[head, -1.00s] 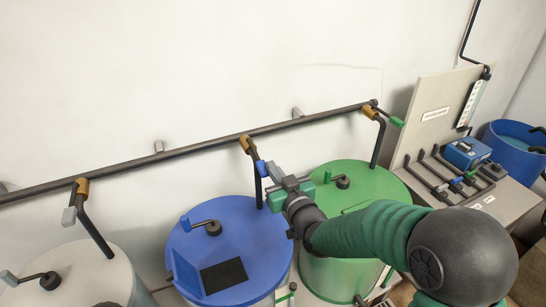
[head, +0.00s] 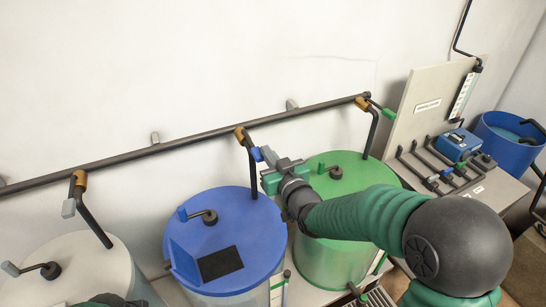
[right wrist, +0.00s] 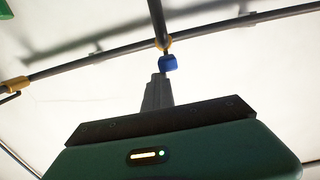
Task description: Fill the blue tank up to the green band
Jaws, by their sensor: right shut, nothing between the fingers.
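The blue tank (head: 225,285) has a blue lid (head: 225,215) with a hinged blue flap beside a dark square opening. A white strip with green marking (head: 278,291) shows low at its right side; the water level cannot be read. A black spout with a blue valve handle (head: 257,154) comes down from the wall pipe above this tank. My right gripper (head: 267,158) is shut and empty, its tips right at the blue handle. In the right wrist view the blue handle (right wrist: 168,63) is just beyond the grey fingers (right wrist: 157,92); contact cannot be told. My left gripper is out of view.
The green tank (head: 330,262) stands right of the blue one, under my right arm; a white tank (head: 70,265) stands left. Their spouts have a green handle (head: 388,113) and a grey handle (head: 68,208). A board, blue pump box (head: 457,145) and blue tub (head: 508,145) are at right.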

